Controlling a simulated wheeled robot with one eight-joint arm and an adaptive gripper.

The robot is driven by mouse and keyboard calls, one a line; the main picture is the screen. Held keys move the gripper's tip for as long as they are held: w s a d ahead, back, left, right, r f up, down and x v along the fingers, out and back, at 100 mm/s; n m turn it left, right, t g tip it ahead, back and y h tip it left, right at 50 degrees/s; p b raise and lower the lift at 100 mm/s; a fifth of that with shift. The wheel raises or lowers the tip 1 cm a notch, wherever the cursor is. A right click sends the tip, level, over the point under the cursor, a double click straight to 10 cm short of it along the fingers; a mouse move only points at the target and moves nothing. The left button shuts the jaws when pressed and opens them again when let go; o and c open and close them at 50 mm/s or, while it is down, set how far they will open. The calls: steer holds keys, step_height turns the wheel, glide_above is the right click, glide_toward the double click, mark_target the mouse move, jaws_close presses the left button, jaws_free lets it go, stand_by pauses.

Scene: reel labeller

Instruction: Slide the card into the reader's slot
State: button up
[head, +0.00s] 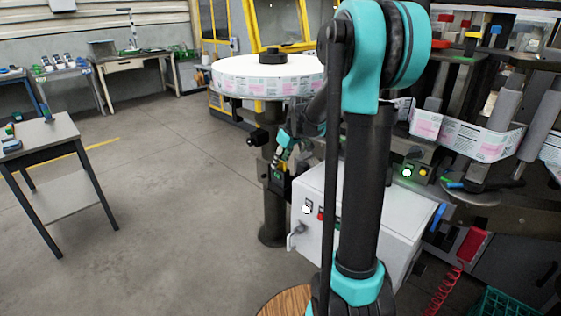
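My gripper (277,157) is small in the head view, at the far end of my arm, left of the big teal arm links. It is close to the machine's dark post, and I cannot tell whether its fingers are open or shut. A small dark box with green and yellow marks (278,178) sits just below it and may be the reader; its slot cannot be made out. I cannot make out a card in or near the gripper.
The labeller carries a large white label reel (232,77) on top. A white control cabinet (313,186) with switches and a handle stands below. A grey side table (45,136) is at the left. The concrete floor between is clear. My own arm hides much of the machine.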

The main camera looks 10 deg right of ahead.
steer(key=v, duration=1.2)
steer(key=shift+w, duration=0.1)
